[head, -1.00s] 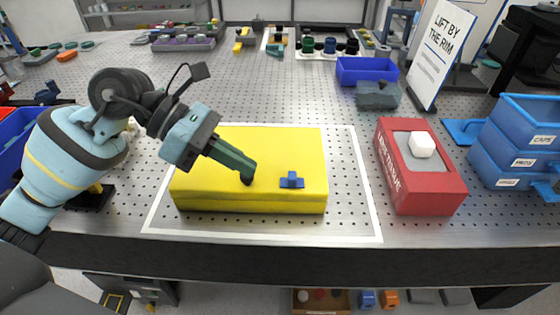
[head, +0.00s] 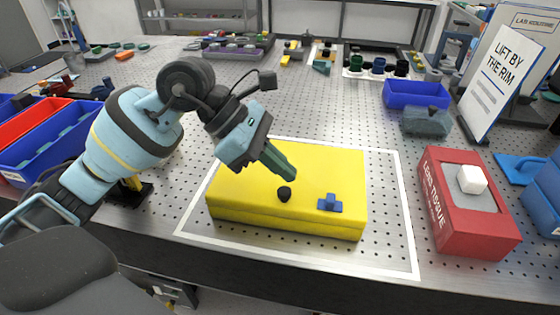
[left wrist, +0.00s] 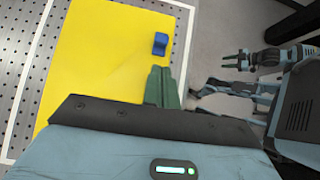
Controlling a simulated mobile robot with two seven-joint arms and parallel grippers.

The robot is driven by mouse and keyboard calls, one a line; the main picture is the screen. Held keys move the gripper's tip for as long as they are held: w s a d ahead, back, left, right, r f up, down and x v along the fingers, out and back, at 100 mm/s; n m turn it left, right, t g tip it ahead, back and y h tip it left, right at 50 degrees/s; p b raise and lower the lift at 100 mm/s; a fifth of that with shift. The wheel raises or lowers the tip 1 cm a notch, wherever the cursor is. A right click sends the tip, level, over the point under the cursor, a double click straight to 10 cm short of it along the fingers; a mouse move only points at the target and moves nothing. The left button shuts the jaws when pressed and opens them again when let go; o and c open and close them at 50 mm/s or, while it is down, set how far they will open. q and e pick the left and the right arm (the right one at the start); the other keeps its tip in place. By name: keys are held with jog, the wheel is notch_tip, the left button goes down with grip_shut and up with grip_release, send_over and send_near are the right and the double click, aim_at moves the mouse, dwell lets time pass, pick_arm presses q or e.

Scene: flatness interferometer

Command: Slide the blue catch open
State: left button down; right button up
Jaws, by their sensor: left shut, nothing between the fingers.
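The blue catch (head: 330,203) sits on the front right part of the top of a flat yellow box (head: 232,194). A raised tab stands up on the catch. A black round knob (head: 284,194) is on the box to the left of it. My left gripper (head: 290,174) is shut and empty, with its green fingers over the box, behind the knob and up-left of the catch. In the left wrist view the fingers (left wrist: 162,86) point toward the catch (left wrist: 160,43), with a gap between them in the picture. Contact with the box cannot be told.
A blue bin (head: 415,94) and a "lift by the rim" sign (head: 497,80) stand behind. Left are red and blue bins (head: 50,160). A dark two-pronged arm end (left wrist: 240,61) shows small.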

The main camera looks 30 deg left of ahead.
aim_at(348, 209)
pick_arm(q)
jog(key=x, duration=0.5)
jog(key=shift+w+d+f, duration=0.1)
jog(key=shift+d+f, duration=0.1)
jog(key=shift+w+d+f, duration=0.15)
jog(key=shift+d+f, duration=0.35)
jog(key=shift+w+d+p, duration=0.2)
jog(key=shift+w+d, duration=0.05)
jog(key=shift+d, duration=0.65)
jog(key=shift+w+d+p, duration=0.2)
jog(key=shift+w+d, duration=0.1)
jog(key=shift+d, duration=0.6)
